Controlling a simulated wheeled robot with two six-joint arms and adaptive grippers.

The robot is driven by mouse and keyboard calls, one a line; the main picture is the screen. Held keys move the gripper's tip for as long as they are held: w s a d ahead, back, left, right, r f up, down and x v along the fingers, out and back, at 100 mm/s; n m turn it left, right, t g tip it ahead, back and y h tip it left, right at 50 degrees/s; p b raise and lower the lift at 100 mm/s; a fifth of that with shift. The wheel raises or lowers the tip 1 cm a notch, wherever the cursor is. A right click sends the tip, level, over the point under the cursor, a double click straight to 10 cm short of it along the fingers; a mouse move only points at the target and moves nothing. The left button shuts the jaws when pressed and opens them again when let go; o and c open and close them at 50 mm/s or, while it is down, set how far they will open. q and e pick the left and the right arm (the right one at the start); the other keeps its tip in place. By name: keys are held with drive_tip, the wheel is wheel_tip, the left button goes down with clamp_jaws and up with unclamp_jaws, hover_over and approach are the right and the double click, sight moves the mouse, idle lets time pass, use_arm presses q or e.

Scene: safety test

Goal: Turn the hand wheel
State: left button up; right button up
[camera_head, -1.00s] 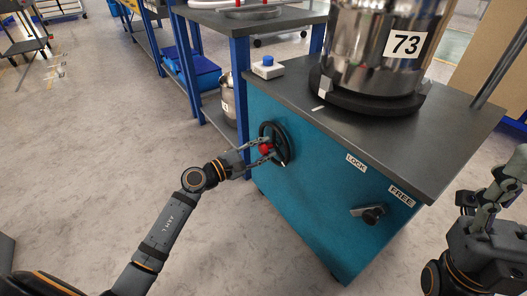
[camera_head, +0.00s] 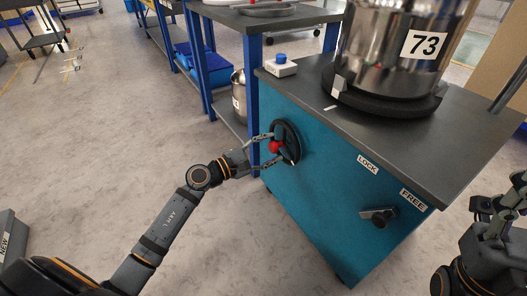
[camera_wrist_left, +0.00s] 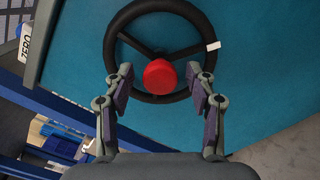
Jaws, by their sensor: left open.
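The black hand wheel (camera_head: 287,143) is on the left part of the teal cabinet's front. It has a red hub (camera_head: 275,147), and in the left wrist view the wheel (camera_wrist_left: 119,22) shows dark spokes and a white mark (camera_wrist_left: 213,46) on its right rim. My left gripper (camera_head: 262,151) is at the wheel. In the left wrist view its open fingers (camera_wrist_left: 160,82) stand either side of the red hub (camera_wrist_left: 160,77), apart from it.
The teal cabinet (camera_head: 325,190) carries LOCK (camera_head: 368,164) and FREE (camera_head: 413,200) labels and a black lever (camera_head: 380,216). On its grey top stand a steel vessel marked 73 (camera_head: 390,55) and a blue-button box (camera_head: 281,66). Open floor (camera_head: 110,130) lies to the left.

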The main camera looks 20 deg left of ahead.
use_arm(q)
drive_tip(key=v, duration=0.6)
drive_tip(key=shift+s, duration=0.1)
drive_tip(key=shift+f, duration=0.1)
